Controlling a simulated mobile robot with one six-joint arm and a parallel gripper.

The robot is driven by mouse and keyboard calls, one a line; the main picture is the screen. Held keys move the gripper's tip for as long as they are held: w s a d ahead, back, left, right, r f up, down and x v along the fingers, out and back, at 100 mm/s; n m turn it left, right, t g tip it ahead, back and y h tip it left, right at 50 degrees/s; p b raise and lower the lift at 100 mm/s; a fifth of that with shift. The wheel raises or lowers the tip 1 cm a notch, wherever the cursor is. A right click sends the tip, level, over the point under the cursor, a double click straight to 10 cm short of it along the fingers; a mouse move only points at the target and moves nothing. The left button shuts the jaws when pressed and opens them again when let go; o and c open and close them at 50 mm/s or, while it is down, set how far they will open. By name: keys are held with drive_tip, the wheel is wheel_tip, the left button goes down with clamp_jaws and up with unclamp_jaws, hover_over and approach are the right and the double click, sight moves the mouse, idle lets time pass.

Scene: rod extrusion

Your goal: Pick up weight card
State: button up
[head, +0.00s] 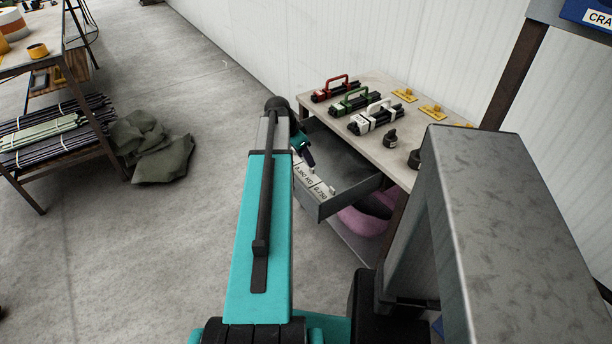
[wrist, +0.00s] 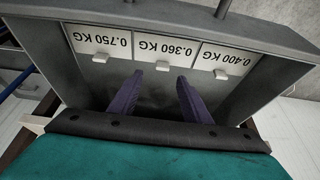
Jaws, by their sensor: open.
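Three white weight cards stand along the inside wall of an open grey drawer (head: 345,200). In the wrist view they read, upside down, 0.750 KG (wrist: 98,42), 0.360 KG (wrist: 166,45) and 0.400 KG (wrist: 226,56), each with a small pale tab at its edge. In the head view the 0.360 card (head: 303,177) and the 0.750 card (head: 321,190) show; the arm hides the other. My gripper (wrist: 165,88) is open and empty, with its two purple fingers over the drawer. They point at the middle, 0.360 card, apart from it. In the head view my gripper (head: 306,154) is partly hidden.
A rod rack (head: 50,130) and green cloth (head: 150,148) are at left. Open floor lies between.

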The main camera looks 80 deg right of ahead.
sight(310, 173)
drive_tip(key=shift+x, duration=0.85)
drive_tip(key=shift+f, duration=0.1)
drive_tip(key=shift+w+p+x, duration=0.1)
drive_tip(key=shift+p+x, duration=0.2)
drive_tip(key=shift+x, duration=0.95)
drive_tip(key=shift+w+p+x, duration=0.15)
drive_tip(key=shift+p+x, duration=0.1)
drive_tip(key=shift+x, duration=1.05)
drive_tip(key=shift+d, duration=0.15)
clamp_jaws()
wheel_tip(310, 173, up, 10)
drive_tip(key=b, duration=0.1)
